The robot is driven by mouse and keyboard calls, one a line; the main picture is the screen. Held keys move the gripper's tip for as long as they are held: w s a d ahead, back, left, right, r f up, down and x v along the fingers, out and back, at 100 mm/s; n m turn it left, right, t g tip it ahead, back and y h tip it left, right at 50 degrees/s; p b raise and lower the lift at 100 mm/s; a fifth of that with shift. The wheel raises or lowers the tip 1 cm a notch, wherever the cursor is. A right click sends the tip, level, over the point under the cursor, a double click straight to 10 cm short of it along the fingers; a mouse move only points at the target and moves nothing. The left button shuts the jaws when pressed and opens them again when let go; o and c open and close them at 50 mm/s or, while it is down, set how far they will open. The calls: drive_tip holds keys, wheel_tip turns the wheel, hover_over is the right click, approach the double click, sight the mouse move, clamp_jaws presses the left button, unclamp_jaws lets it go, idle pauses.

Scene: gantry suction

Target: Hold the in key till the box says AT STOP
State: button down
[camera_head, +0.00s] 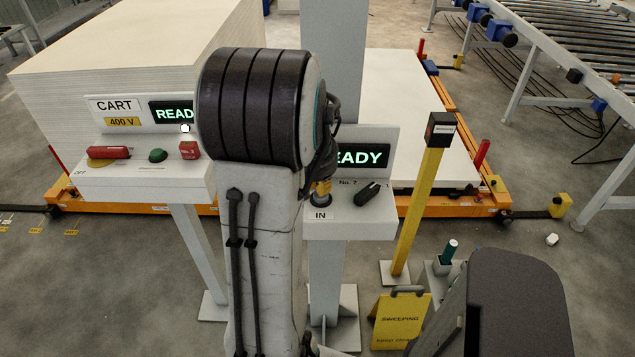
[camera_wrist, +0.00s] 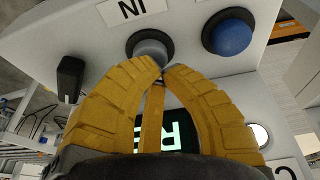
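The box on the right post has a white sloping top (camera_head: 385,222) and a green-lit display (camera_head: 362,157), partly hidden by my arm; the letters EADY show. The word IN stands on its top. In the wrist view the grey round in key (camera_wrist: 151,49) sits in a black collar beside the upside-down IN label (camera_wrist: 132,9). My gripper (camera_wrist: 166,70) has yellow fingers with the tips together, nothing seen between them, right at the key's edge. I cannot tell whether they touch it. In the head view my gripper (camera_head: 320,190) is just above IN, mostly behind my arm.
A blue key (camera_wrist: 231,35) is beside the grey one. A black handle (camera_head: 368,194) is on the box's top. The CART box (camera_head: 140,180) stands left, also lit. A yellow post (camera_head: 420,210) and sweeping sign (camera_head: 400,320) stand right. An orange-framed cart is behind.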

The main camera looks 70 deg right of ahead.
drive_tip(key=shift+f, duration=0.2)
idle(0.3)
drive_tip(key=f+b, duration=0.2)
drive_tip(key=b, duration=0.1)
drive_tip(key=shift+b, duration=0.35)
drive_tip(key=shift+a+b, duration=0.1)
drive_tip(key=shift+b, duration=0.2)
drive_tip(key=shift+f, duration=0.15)
idle(0.7)
idle(2.0)
drive_tip(key=shift+r+p, duration=0.45)
drive_tip(key=shift+r, duration=0.1)
wheel_tip(320, 180, up, 4)
drive_tip(key=p, duration=0.3)
drive_tip(key=shift+w+f, duration=0.15)
drive_tip(key=shift+f, duration=0.05)
drive_tip(key=v, duration=0.9)
drive_tip(key=shift+r+b, duration=0.3)
drive_tip(key=shift+r, duration=0.05)
drive_tip(key=shift+a, duration=0.1)
